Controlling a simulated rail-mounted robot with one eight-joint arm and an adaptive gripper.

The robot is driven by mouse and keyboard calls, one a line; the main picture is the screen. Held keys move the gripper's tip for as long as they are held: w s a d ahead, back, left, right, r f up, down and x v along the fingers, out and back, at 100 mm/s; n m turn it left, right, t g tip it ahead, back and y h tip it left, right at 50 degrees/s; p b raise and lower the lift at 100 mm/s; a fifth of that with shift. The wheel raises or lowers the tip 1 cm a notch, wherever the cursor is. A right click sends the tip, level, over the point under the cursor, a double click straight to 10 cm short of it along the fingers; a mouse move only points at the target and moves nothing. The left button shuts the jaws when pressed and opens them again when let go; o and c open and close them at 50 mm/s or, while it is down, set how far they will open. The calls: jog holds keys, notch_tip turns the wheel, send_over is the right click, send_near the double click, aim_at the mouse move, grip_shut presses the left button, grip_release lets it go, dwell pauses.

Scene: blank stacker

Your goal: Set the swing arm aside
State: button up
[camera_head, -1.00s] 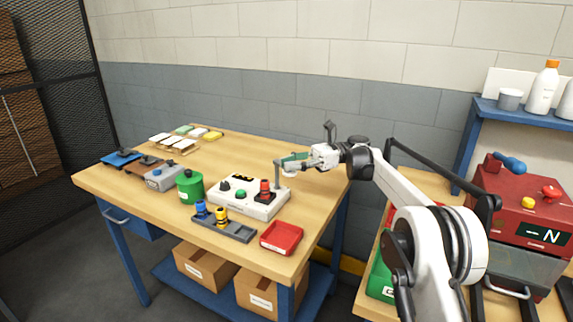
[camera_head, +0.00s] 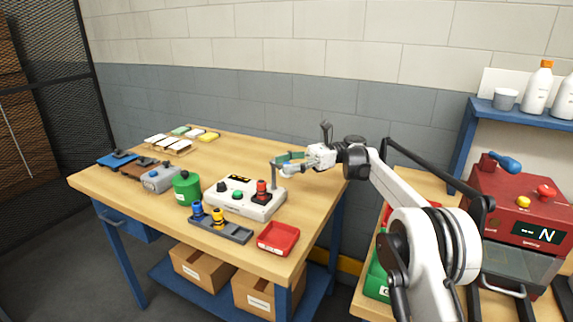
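A white device (camera_head: 240,201) with a black knob, a green button and a red-topped black piece stands near the front of the wooden table. A thin grey post rises at its back right corner, with a green swing arm (camera_head: 290,157) at its top, reaching right toward my gripper. My gripper (camera_head: 308,159) is at the green arm's right end, just above the table. The fingers are small and overlap the green part, so I cannot tell whether they are shut on it.
A red tray (camera_head: 278,238), a grey holder (camera_head: 222,228) with blue and yellow pieces, and a green canister (camera_head: 187,188) stand around the device. Several small pads lie at the table's back left. A red machine (camera_head: 521,205) stands at right. The table's back middle is clear.

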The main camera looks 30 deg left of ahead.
aim_at(285, 163)
notch_tip(285, 163, up, 10)
dwell(0.5)
jog(key=shift+c, duration=0.5)
jog(key=shift+s+a, duration=0.15)
jog(key=shift+c, duration=1.2)
jog(key=s+a+f+t+h+p, duration=0.1)
jog(key=s+a, duration=0.1)
jog(key=s+a+f+t+h+p, duration=0.1)
jog(key=s+a, duration=0.1)
jog(key=s+a+f+t+h+p, duration=0.1)
jog(key=s+a+p, duration=0.1)
jog(key=shift+f+m+t, duration=0.15)
jog(key=shift+m+t, duration=0.25)
grip_shut()
jog(key=s+a+f+t+h+p, duration=0.1)
jog(key=s+f+t+h+p, duration=0.2)
jog(key=s+t+h, duration=0.1)
jog(key=d+r+n+t+h+p, duration=0.45)
jog(key=r+t+p, duration=0.25)
jog(key=t, duration=0.4)
jog(key=shift+h, duration=0.35)
jog(key=shift+w+d+f+p, duration=0.3)
jog(key=shift+w+f, duration=0.9)
jog(key=shift+f, duration=0.4)
jog(key=shift+w+d+f+p, duration=0.25)
jog(key=shift+w+f+p, duration=0.1)
jog(key=shift+w+f, duration=1.05)
jog(key=shift+w+d+f+p, duration=0.3)
jog(key=shift+w+f, duration=0.65)
jog(key=shift+f, duration=0.85)
